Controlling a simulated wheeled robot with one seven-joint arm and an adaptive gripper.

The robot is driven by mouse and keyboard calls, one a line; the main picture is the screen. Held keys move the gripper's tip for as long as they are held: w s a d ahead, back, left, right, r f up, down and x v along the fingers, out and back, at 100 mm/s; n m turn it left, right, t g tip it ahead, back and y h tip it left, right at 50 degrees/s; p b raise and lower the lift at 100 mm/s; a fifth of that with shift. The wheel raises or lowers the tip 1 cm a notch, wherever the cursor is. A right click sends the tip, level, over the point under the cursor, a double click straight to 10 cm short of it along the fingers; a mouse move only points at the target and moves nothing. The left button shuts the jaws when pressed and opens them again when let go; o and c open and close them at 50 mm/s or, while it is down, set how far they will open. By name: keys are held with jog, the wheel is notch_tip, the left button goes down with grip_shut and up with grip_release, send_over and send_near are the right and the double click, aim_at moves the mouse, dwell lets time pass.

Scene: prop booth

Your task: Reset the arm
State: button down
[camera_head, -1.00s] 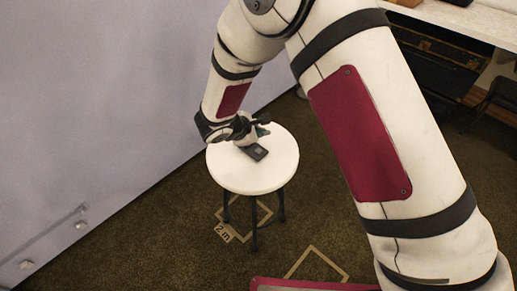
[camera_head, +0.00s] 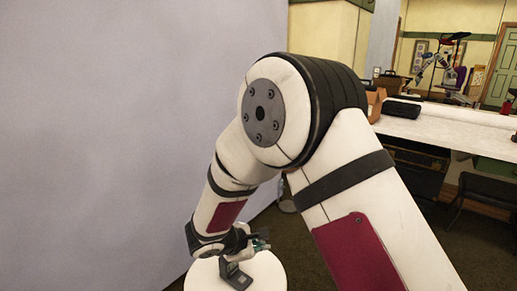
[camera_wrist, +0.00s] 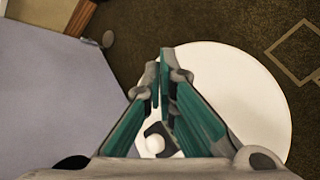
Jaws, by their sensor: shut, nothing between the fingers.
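My gripper (camera_head: 260,241) is low in the head view, just above a round white stool (camera_head: 268,273). Its teal fingers are shut and empty. In the wrist view the gripper (camera_wrist: 163,62) shows its fingertips together over the white stool top (camera_wrist: 250,85). A small dark object (camera_head: 236,275) stands on the stool close to the gripper in the head view. In the wrist view a dark piece with a pale round part (camera_wrist: 155,141) shows between the finger bases; I cannot tell whether it touches them. My arm is bent, with its elbow high.
A plain pale wall (camera_head: 100,140) fills the left. A long white table (camera_head: 435,128) with a black case (camera_head: 402,109) and a cardboard box (camera_head: 375,100) stands at the back right. Dark carpet (camera_wrist: 225,22) surrounds the stool, with a tan floor marking (camera_wrist: 300,50).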

jog(key=s+d+r+m+g+h, duration=0.1)
jog(key=s+d+r+m+g, duration=0.1)
jog(key=s+d+r+m, duration=0.6)
jog(key=s+d+r+m+g, duration=0.25)
jog(key=s+d+r, duration=0.35)
jog(key=d+r, duration=0.55)
jog(key=s+r+m+g+y, duration=0.1)
jog(key=s+m+y, duration=0.3)
jog(key=s, duration=0.8)
jog(key=s+r+m+y, duration=0.2)
jog(key=s+m+y, duration=0.15)
jog(key=s, duration=0.85)
notch_tip(320, 180, up, 13)
jog(key=t+p, duration=0.2)
jog(key=p, duration=1)
jog(key=shift+w, duration=0.3)
jog(key=shift+r+h, duration=0.1)
jog(key=shift+h, duration=0.15)
